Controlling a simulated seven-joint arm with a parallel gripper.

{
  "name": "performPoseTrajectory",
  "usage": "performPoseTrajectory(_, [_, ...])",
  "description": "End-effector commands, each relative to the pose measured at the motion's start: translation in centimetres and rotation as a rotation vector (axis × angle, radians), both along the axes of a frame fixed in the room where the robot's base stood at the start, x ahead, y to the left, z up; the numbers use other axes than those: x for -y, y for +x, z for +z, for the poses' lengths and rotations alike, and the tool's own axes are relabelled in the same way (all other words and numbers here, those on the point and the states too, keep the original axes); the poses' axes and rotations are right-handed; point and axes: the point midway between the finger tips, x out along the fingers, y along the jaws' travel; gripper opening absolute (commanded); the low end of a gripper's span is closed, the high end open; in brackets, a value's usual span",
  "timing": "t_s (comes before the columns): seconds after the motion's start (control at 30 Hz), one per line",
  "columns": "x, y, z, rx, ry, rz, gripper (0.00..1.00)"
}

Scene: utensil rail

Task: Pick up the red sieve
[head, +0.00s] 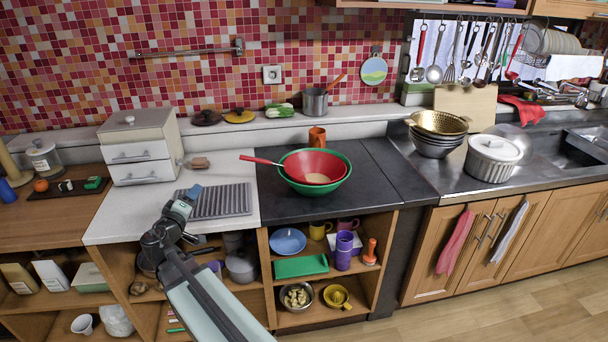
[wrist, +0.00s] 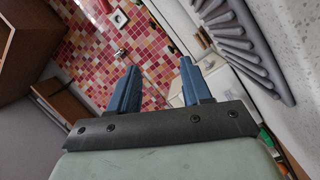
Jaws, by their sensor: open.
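The red sieve (head: 325,161) sits inside a green bowl (head: 336,185) on the dark countertop in the head view. Its red handle points left over the bowl's rim. A tan patch shows low inside it; I cannot tell what that is. My gripper (head: 187,196) is over the white counter, left of the sieve and apart from it, at the left edge of the grey ribbed mat. In the wrist view my gripper (wrist: 158,80) has its two blue fingers apart with nothing between them. The sieve is not visible in the wrist view.
The grey ribbed mat (head: 222,201) lies between my gripper and the bowl. A white drawer box (head: 140,151) stands at the left. An orange cup (head: 317,136) and a steel pot (head: 314,103) are behind the bowl. The dark countertop right of the bowl is clear.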

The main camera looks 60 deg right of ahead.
Motion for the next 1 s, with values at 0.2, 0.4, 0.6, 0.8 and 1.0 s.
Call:
performPoseTrajectory(0.2, [7.6,-4.7,1.3,-0.083,-0.061,-0.168,0.49])
performPoseTrajectory(0.4, [10.8,-7.2,2.0,-0.13,-0.088,-0.249,0.49])
performPoseTrajectory(0.6, [12.7,-7.5,2.1,-0.14,-0.093,-0.269,0.49])
performPoseTrajectory(0.8, [16.1,-6.7,2.1,-0.139,-0.093,-0.269,0.49])
performPoseTrajectory(1.0, [18.8,-6.2,2.1,-0.14,-0.092,-0.267,0.49])
